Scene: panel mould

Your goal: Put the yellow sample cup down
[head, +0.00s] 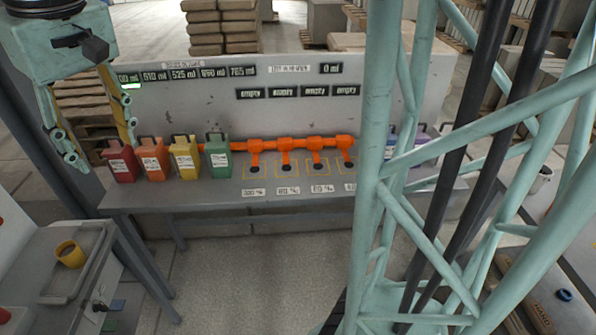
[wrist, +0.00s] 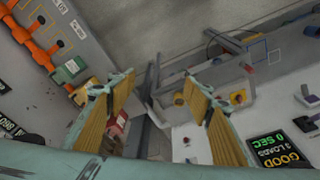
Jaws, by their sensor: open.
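The yellow sample cup (head: 70,254) stands upright on a grey tray (head: 55,290) on the side bench at the lower left of the head view. My gripper (head: 102,152) hangs at the upper left of the head view, apart from the cup and well above it. Its two fingers are spread wide with nothing between them. In the wrist view, my gripper (wrist: 160,75) is also open and empty. A small yellow thing (wrist: 179,99) beyond the fingers there may be the cup; I cannot tell for sure.
Red (head: 122,164), orange, yellow and green canisters (head: 217,156) stand on the back bench below my gripper. An orange pipe (head: 285,145) with several outlets runs beside them. A display panel with readings rises behind. Floor shows between the two benches.

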